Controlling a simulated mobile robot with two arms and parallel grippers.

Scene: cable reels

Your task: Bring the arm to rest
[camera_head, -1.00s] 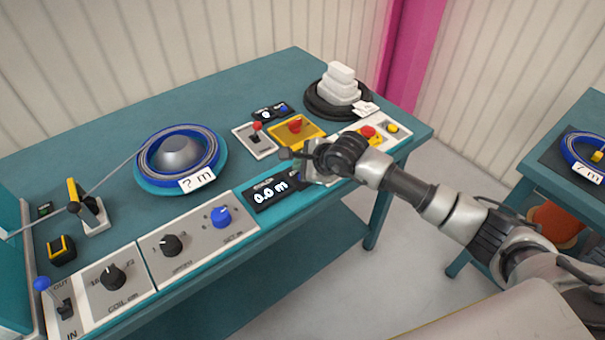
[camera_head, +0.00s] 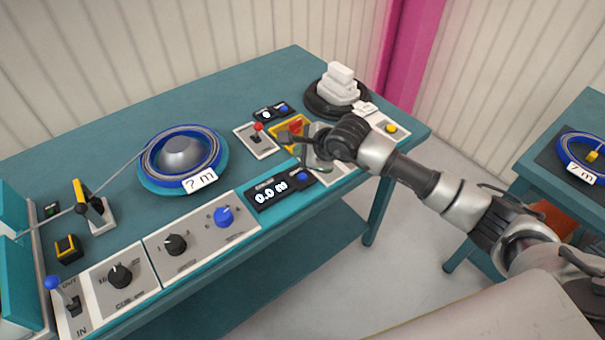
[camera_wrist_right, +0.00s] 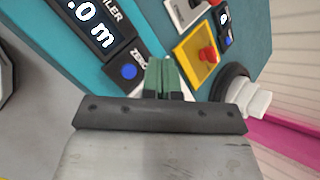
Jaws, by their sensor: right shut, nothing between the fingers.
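My right arm comes in from the lower right in the head view. Its gripper (camera_head: 312,152) hangs over the front right part of the teal bench (camera_head: 240,90), near the yellow panel with a red switch (camera_head: 291,130). In the right wrist view the green fingertips (camera_wrist_right: 165,76) are together with nothing between them. They point between the blue zero button (camera_wrist_right: 129,71) and the yellow panel (camera_wrist_right: 195,58). Whether they touch the bench panel cannot be told. My left gripper is not in view.
A blue cable reel (camera_head: 180,155) lies on the bench, left of a 0.0 m display (camera_head: 270,192). Knob panels (camera_head: 175,243) line the front edge. White blocks (camera_head: 340,82) are stacked on a black disc at the back right. Another table (camera_head: 535,185) stands at right.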

